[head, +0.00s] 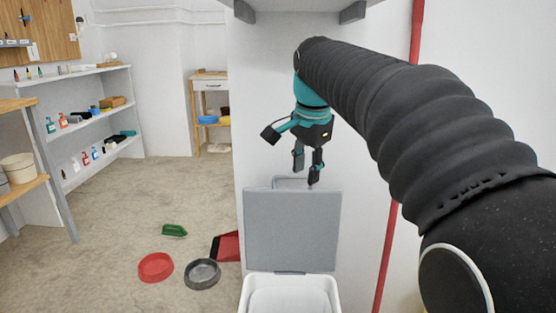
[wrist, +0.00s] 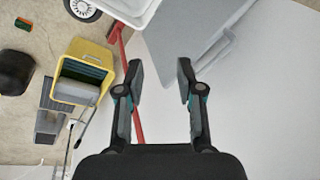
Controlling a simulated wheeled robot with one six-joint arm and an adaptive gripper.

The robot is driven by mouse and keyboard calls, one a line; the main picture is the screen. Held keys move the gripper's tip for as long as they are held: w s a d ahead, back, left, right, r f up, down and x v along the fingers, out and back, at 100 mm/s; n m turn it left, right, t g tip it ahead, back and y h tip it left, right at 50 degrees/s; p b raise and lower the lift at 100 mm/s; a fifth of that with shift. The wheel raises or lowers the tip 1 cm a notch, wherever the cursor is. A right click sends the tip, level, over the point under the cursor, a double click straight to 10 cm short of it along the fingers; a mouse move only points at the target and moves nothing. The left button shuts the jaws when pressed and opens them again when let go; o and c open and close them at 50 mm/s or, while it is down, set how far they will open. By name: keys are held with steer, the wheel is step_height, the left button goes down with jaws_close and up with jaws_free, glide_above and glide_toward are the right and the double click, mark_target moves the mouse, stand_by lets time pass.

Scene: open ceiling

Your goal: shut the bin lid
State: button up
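The bin (head: 246,298) is white and stands at the bottom middle of the head view, with its top open. Its grey lid (head: 290,235) stands upright, hinged open at the back against the wall. A thin loop handle (head: 277,182) shows at the lid's top edge. My gripper (head: 307,175) hangs by that top edge, fingers pointing down, apart and empty. In the wrist view the open fingers (wrist: 160,72) show below the grey lid (wrist: 182,35), and the white bin rim (wrist: 128,12) is at the top. Whether a finger touches the lid cannot be told.
A red pole (head: 387,255) runs right of the bin. A red bowl (head: 156,267), a grey bowl (head: 202,273) and a green item (head: 174,230) lie on the floor to the left. A yellow bucket (wrist: 95,55) stands beside the bin in the wrist view.

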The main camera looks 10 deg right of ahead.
steer(key=w+r+m+g+p, duration=0.2)
steer(key=w+r+m+p, duration=0.25)
steer(key=w+m, duration=0.6)
steer(key=w+f+n+b, duration=0.1)
steer(key=f, duration=0.3)
steer(key=w+f+b, duration=0.1)
steer(key=f+b, duration=0.1)
steer(key=f, duration=0.2)
steer(key=w+f+n+b, duration=0.1)
steer(key=w+f, duration=0.1)
steer(key=f, duration=0.2)
steer(key=shift+a+n, duration=0.2)
steer(key=shift+n, duration=0.15)
steer(key=shift+c, duration=0.3)
jaws_close()
steer(key=shift+s+d, duration=0.1)
